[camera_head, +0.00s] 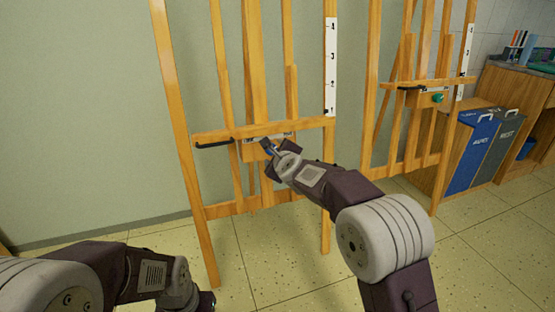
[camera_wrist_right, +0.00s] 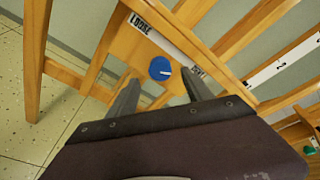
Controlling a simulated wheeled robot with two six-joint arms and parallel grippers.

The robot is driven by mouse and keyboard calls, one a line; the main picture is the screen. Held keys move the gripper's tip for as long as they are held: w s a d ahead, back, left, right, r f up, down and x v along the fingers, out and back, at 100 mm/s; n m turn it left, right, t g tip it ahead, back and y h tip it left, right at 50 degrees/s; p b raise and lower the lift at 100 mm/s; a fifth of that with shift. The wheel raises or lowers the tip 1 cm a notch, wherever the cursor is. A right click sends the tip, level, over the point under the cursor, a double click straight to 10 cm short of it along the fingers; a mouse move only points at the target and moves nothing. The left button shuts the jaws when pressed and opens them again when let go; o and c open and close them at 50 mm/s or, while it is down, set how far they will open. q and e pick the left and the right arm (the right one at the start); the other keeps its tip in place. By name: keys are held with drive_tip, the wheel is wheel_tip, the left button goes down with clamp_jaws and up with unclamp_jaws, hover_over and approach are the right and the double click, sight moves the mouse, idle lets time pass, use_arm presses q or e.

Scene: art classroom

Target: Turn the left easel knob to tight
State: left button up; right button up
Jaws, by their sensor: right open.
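The left easel (camera_head: 174,110) stands in front of me, with a wooden ledge (camera_head: 265,131) across it. Its round blue knob (camera_wrist_right: 160,68) shows in the right wrist view, with a white pointer mark aimed to the right. A "LOOSE" label (camera_wrist_right: 140,23) is up and left of the knob; another label to the right is partly hidden by a finger. My right gripper (camera_wrist_right: 160,78) is open, its fingers on either side of the knob in the picture; contact cannot be told. In the head view my right gripper (camera_head: 270,147) largely covers the knob. My left gripper's fingers are hidden or cut off at the bottom edge.
A second easel (camera_head: 371,95) with a green knob (camera_head: 438,98) stands to the right. Blue and grey bins (camera_head: 470,153) and a wooden cabinet (camera_head: 512,92) are farther right. A dark handle (camera_head: 214,144) sticks out at the ledge's left end. The floor at front is clear.

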drive_tip(key=v, duration=0.5)
